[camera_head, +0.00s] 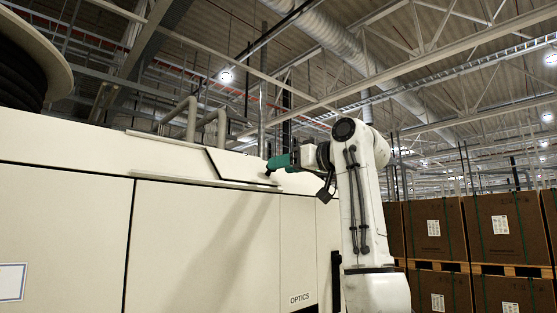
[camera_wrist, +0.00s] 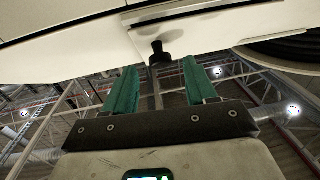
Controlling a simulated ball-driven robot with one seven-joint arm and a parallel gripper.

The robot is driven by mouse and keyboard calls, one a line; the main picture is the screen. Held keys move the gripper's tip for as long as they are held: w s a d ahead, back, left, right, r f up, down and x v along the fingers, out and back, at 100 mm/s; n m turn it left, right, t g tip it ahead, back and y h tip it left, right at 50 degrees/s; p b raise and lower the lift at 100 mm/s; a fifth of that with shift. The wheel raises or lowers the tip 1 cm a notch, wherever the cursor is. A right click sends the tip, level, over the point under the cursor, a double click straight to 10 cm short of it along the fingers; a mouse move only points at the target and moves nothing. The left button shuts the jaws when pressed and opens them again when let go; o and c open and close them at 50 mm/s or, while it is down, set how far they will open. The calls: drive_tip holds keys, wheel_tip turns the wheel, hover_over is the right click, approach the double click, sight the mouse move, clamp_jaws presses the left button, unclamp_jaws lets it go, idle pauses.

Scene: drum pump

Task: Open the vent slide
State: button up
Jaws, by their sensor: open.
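The vent slide appears as a pale sloping panel (camera_head: 236,165) on the upper edge of the white cabinet, with a dark slot along its edge. A small black knob (camera_head: 268,173) sits at its lower right corner. In the wrist view the black knob (camera_wrist: 160,53) sticks out from the pale panel (camera_wrist: 200,38). My gripper (camera_head: 272,163) has teal fingers and is close by the knob. In the wrist view my gripper (camera_wrist: 160,67) is open, its fingers on either side of the knob in the picture. I see no contact; the depth between them is unclear.
The white cabinet (camera_head: 200,235), marked OPTICS, fills the left and middle. A large dark reel (camera_head: 25,65) is at upper left. Stacked brown boxes on pallets (camera_head: 435,228) stand at right. Pipes (camera_head: 190,115) rise behind the cabinet.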

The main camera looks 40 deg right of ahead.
drive_tip(key=shift+w+a+p, duration=0.15)
drive_tip(key=shift+w+p, duration=0.2)
drive_tip(key=shift+w, duration=1)
clamp_jaws()
